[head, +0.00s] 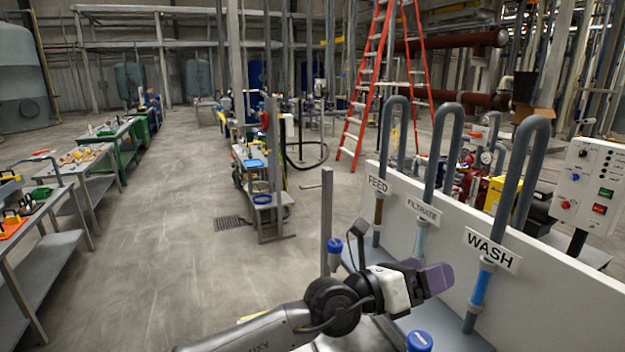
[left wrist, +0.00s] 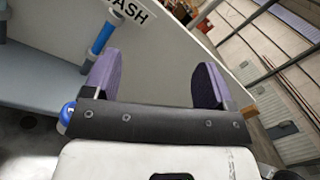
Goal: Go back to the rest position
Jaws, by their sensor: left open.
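My left gripper (head: 432,279) reaches in from the bottom of the head view, in front of the white panel and below the FEED, FILTRATE and WASH signs. In the left wrist view its two purple fingers (left wrist: 155,82) stand wide apart with nothing between them. The WASH pipe's blue section (head: 480,288) is to the right of the gripper in the head view, apart from it. My right gripper is in neither view.
The white panel (head: 575,290) and grey looped pipes (head: 447,140) stand close on the right. A blue-capped item (head: 419,341) is below the gripper, another (head: 335,245) behind it. A control box (head: 590,185) is at far right. Open floor (head: 170,270) lies left.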

